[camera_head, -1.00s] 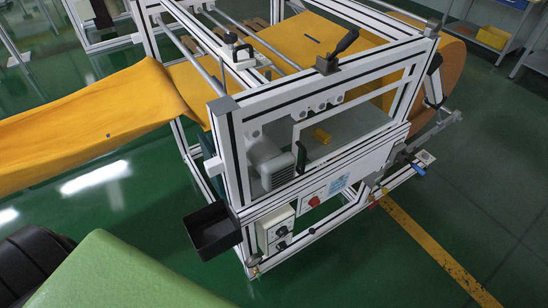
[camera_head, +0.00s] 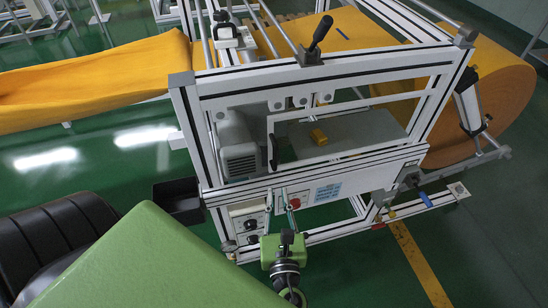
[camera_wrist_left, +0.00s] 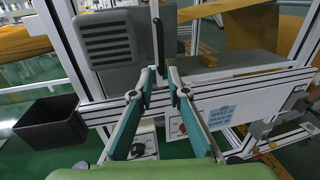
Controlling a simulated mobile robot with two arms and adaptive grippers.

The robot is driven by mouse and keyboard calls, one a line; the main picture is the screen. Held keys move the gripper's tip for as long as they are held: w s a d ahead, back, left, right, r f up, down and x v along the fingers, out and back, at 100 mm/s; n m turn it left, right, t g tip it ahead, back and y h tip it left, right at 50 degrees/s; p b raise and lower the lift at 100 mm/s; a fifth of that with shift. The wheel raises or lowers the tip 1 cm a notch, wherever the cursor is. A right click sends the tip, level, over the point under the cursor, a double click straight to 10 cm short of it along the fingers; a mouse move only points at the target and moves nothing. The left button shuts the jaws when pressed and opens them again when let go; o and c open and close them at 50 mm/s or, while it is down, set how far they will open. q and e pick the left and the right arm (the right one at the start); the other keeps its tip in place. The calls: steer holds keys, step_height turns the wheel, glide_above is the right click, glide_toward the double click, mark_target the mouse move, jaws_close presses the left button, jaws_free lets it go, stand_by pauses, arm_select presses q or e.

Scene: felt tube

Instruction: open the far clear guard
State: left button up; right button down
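A clear guard in a white frame (camera_head: 350,107) is on the machine's front face, with a black upright handle (camera_head: 273,152) at its left edge. The clear panel itself is hard to make out, and I cannot tell whether a second guard lies behind it. My left gripper (camera_head: 279,191) is below the handle, in front of the control panel. In the left wrist view the same gripper (camera_wrist_left: 161,80) has its teal fingers apart, with the handle (camera_wrist_left: 158,42) showing between and beyond the tips. I see no contact. My right gripper is in neither current view.
A black bin (camera_head: 178,201) sticks out at the machine's left corner. A grey motor (camera_head: 238,145) and a yellow block (camera_head: 318,136) show inside the frame. Orange felt (camera_head: 90,85) runs left, and a large felt roll (camera_head: 500,95) stands right. Green floor is open at lower right.

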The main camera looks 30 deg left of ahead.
mark_target(275, 159)
arm_select(q)
steer(key=x, duration=1.3)
steer(key=shift+w+a+r, duration=0.2)
steer(key=shift+w+r, duration=0.1)
steer(key=shift+w, duration=0.05)
jaws_close()
